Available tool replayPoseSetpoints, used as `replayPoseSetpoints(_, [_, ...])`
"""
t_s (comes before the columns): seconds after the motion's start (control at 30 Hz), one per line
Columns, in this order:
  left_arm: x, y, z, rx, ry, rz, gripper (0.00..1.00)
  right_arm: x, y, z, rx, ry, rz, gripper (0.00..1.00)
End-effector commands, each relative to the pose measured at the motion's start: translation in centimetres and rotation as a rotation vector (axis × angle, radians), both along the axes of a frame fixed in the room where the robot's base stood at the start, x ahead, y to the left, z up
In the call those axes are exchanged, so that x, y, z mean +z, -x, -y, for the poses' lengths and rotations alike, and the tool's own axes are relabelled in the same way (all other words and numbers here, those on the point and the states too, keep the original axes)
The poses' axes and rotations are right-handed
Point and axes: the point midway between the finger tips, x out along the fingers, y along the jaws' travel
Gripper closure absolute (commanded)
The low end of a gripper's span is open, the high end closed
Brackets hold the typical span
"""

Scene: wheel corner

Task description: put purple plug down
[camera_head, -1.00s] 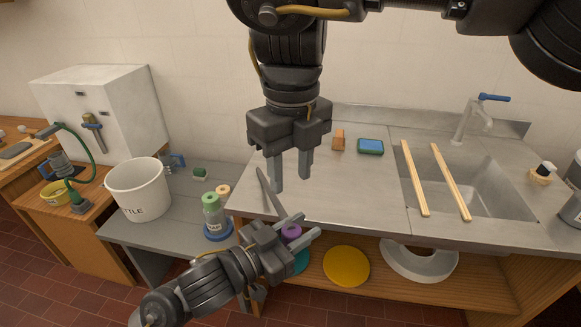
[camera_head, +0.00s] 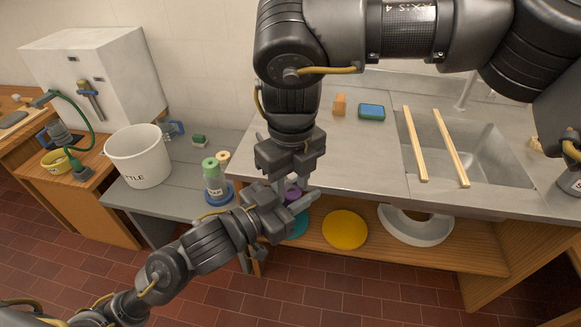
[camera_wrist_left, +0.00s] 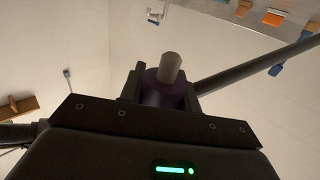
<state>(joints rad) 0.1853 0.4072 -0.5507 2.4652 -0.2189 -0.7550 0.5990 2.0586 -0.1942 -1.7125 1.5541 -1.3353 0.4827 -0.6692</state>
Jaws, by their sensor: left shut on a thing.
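The purple plug (camera_head: 292,194) is held by my left gripper (camera_head: 295,198) in front of the left front edge of the steel counter. In the left wrist view the plug (camera_wrist_left: 158,92) is a dark purple body between the fingers, with a pale grey stub (camera_wrist_left: 170,67) sticking out. My right gripper (camera_head: 291,172) points down directly above and behind the plug, very close to my left gripper. Its fingertips are mostly hidden, so I cannot tell whether it touches the plug.
The steel counter (camera_head: 345,150) has a sink (camera_head: 480,155) with two wooden sticks across it. A lower shelf (camera_head: 440,258) holds a yellow disc (camera_head: 345,229), a teal disc (camera_head: 298,226) and a white ring (camera_head: 415,225).

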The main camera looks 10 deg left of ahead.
Motion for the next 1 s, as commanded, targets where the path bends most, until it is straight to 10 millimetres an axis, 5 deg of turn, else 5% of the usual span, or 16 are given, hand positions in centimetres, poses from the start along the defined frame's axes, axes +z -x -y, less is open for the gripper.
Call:
replayPoseSetpoints(0.33, [0.02, 0.00, 0.00, 0.000, 0.000, 0.000, 1.00, -0.36, -0.01, -0.01, 0.000, 0.000, 0.001, 0.61])
replayPoseSetpoints(0.53, [0.01, 0.00, 0.00, 0.000, 0.000, 0.000, 1.00, -0.34, 0.00, -0.01, 0.000, 0.000, 0.001, 0.87])
replayPoseSetpoints(0.57, [0.01, 0.00, 0.00, 0.000, 0.000, 0.000, 0.66, -0.33, 0.00, -0.01, 0.000, 0.000, 0.001, 0.90])
replayPoseSetpoints(0.7, [0.01, 0.01, -0.01, 0.000, 0.000, 0.000, 0.48, -0.33, 0.00, -0.01, 0.000, 0.000, 0.001, 0.90])
replayPoseSetpoints(1.0, [-0.06, 0.03, -0.01, 0.000, 0.000, -0.001, 0.42, -0.33, 0.00, -0.01, 0.000, 0.000, 0.001, 0.90])
